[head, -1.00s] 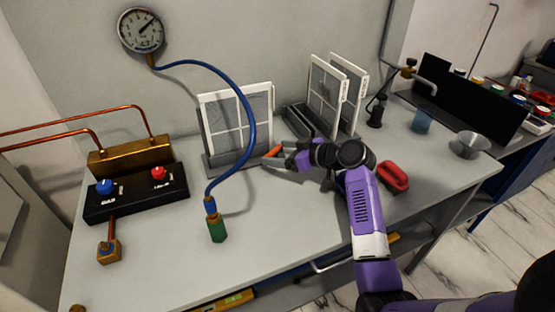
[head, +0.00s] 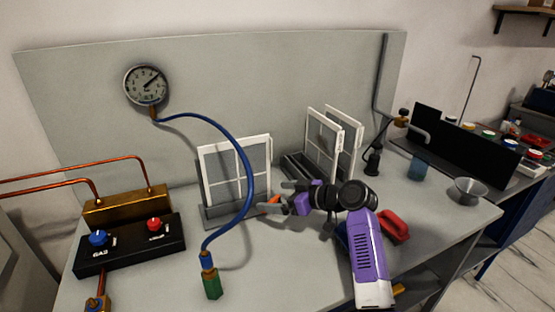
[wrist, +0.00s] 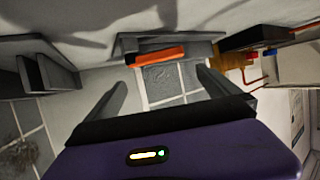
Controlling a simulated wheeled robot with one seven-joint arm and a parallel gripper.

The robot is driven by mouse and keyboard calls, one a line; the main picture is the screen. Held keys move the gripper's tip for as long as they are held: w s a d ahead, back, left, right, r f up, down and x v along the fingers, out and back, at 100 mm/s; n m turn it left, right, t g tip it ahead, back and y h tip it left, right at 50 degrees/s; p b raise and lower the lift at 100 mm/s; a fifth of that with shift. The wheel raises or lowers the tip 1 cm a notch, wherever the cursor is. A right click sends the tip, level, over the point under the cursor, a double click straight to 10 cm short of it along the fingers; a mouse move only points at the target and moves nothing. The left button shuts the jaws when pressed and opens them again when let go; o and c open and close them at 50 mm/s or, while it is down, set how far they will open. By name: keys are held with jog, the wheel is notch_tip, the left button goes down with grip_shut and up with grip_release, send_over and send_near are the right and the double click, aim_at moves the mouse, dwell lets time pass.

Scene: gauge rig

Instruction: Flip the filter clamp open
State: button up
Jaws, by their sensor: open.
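The filter clamp shows as an orange bar (wrist: 158,57) on a grey holder (wrist: 128,46) in the wrist view. In the head view the orange clamp (head: 275,199) is a small patch beside the holder (head: 215,218) with a white-framed filter panel (head: 205,165). My gripper (head: 277,197) is open and empty, reaching in from the right with its fingers close to the clamp. In the wrist view my gripper (wrist: 162,77) has one finger on each side, with the clamp ahead between them. I cannot tell whether a finger touches it.
A blue hose (head: 248,165) loops from the gauge (head: 145,84) in front of the panel to a green fitting (head: 212,285). A second rack with white-framed panels (head: 322,145) stands behind my gripper. A red object (head: 393,226) lies to its right. The front middle table is clear.

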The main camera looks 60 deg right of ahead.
notch_tip(320, 180, up, 17)
jog(key=shift+p, duration=0.3)
jog(key=shift+a, duration=0.1)
